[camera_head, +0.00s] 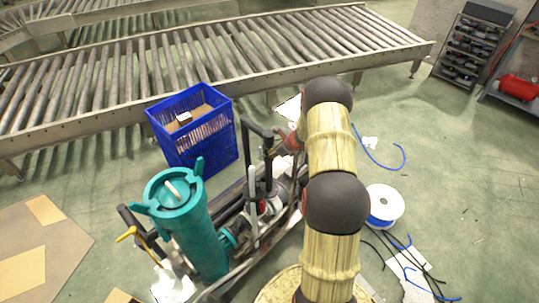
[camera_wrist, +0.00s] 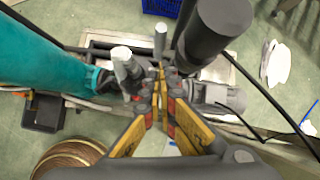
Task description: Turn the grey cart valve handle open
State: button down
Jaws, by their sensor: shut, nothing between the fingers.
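The cart (camera_head: 212,291) carries a teal canister (camera_head: 205,235) and, to its right, a pump with pipes. A light grey, upright lever (camera_head: 252,190), which looks like the grey valve handle, stands beside the canister. In the wrist view a pale grey rod end (camera_wrist: 123,62) rises just left of my gripper (camera_wrist: 161,78), and a shorter grey post (camera_wrist: 160,38) stands beyond the fingertips. I cannot tell which of these two is the handle. My fingers are shut and empty, close to the pale rod; contact is unclear. In the head view my arm partly hides the gripper.
A dark cylinder (camera_wrist: 215,30) stands close on the gripper's right. A yellow handle (camera_head: 127,234) is at the cart's left. A blue crate (camera_head: 197,130) is behind the cart, before the roller conveyor (camera_head: 190,65). A cable spool (camera_head: 384,205) and loose cables lie on the right floor.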

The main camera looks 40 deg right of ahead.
jog(key=s+r+p, duration=0.2)
jog(key=s+r, duration=0.1)
jog(key=r, duration=0.6)
jog(key=shift+d+r, duration=0.35)
jog(key=shift+d, duration=0.05)
jog(key=s+a+n+g+y, duration=0.2)
jog(key=s+a+n, duration=0.6)
jog(key=a+n, duration=0.1)
jog(key=s+a+r+n+h+b, duration=0.1)
jog(key=s+a+r+n+b, duration=0.2)
jog(key=s+a+r+n, duration=0.8)
jog(key=s+a+r+n+h+b, duration=0.2)
jog(key=s+a+r+n, duration=0.8)
jog(key=a+r, duration=0.7)
jog(key=a+n+b, duration=0.1)
jog(key=n, duration=0.1)
jog(key=shift+s+a+n+t, duration=0.3)
jog(key=shift+s+a+t, duration=0.05)
jog(key=shift+a+t, duration=0.05)
